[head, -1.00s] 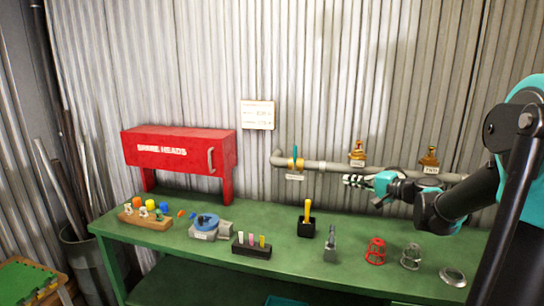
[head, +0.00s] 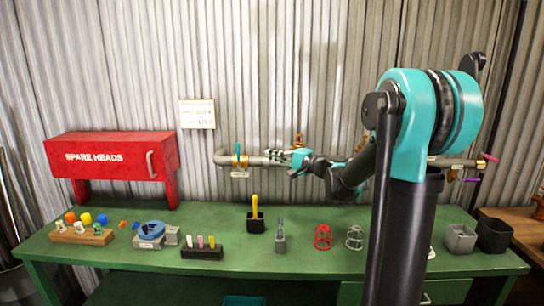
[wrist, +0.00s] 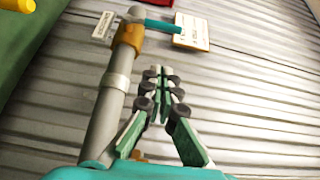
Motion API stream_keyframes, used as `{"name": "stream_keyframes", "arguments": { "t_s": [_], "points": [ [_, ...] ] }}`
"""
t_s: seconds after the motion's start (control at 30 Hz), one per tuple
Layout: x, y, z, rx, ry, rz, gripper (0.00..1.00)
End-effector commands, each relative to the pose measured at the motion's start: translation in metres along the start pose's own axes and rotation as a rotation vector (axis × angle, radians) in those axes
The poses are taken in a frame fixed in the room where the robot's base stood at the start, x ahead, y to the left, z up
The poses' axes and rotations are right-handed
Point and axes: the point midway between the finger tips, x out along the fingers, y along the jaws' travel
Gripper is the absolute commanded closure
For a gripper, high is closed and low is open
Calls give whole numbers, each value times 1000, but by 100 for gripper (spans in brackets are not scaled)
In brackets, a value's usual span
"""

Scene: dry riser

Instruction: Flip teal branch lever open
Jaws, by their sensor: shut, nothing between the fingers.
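The teal lever (head: 238,150) sits on a brass valve (head: 240,161) near the left end of the grey pipe. It stands up across the pipe. In the wrist view the teal lever (wrist: 163,26) points right from the brass valve (wrist: 128,37), across the pipe, in front of a white sign. My gripper (head: 270,153) is a little right of the lever, along the pipe. In the wrist view my gripper (wrist: 160,76) is shut and empty beside the pipe, with its tips apart from the lever.
The grey pipe (head: 222,158) runs along the corrugated wall, with a tag (head: 240,174) below the valve. A red spare heads cabinet (head: 110,157) stands left. The green bench (head: 310,265) holds a yellow-handled tool (head: 255,205), cages and blocks. Pink (head: 489,157) and purple (head: 472,180) levers are at right.

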Motion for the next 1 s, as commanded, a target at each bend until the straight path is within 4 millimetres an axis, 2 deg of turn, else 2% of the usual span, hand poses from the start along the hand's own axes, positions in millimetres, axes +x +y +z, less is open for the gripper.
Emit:
{"name": "stream_keyframes", "arguments": {
  "t_s": [0.1, 0.33, 0.4, 0.63, 1.0],
  "points": [
    [26, 0, 1, 0, -4, 0, 100],
    [69, 0, 1, 0, -3, 0, 100],
    [76, 0, 12, 0, -4, 0, 100],
    [91, 0, 26, 0, -1, 0, 100],
    [93, 0, 29, 0, 0, 0, 100]
  ]
}}
